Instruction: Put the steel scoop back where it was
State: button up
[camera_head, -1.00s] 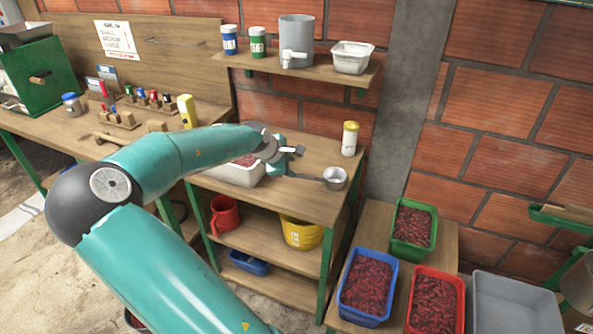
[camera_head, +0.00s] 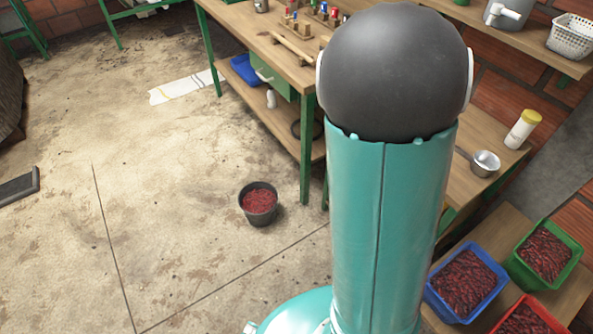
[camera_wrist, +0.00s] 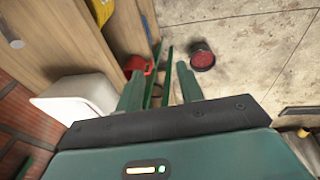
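The steel scoop (camera_head: 486,163) rests on the wooden table at the right in the head view. Its bowl shows near the white bottle, and its handle runs left toward my arm, which hides the handle's far part. My gripper (camera_wrist: 160,88) shows in the wrist view with its two fingers apart and nothing held between them. In the head view my gripper is hidden behind my raised arm. The scoop does not show in the wrist view.
A white bottle with a yellow cap (camera_head: 523,129) stands by the scoop. A white tub (camera_wrist: 78,98) and red mug (camera_wrist: 138,66) show in the wrist view.

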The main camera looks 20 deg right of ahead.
jog(key=s+a+r+m+t+y, duration=0.1)
jog(key=a+r, duration=0.3)
jog(key=a, duration=0.4)
jog(key=a+r+t+y, duration=0.1)
jog(key=a+r+y, duration=0.1)
jog(key=a+r, duration=0.5)
jog(key=s+a+r+t, duration=0.1)
jog(key=s+a+r, duration=0.1)
jog(key=s+a, duration=0.3)
jog(key=s+a+r+m+h, duration=0.1)
jog(key=s+a+r, duration=0.2)
jog(key=s+a, duration=0.2)
jog(key=a, duration=0.3)
jog(key=shift+a+t+h, duration=0.3)
jog(key=shift+t, duration=0.1)
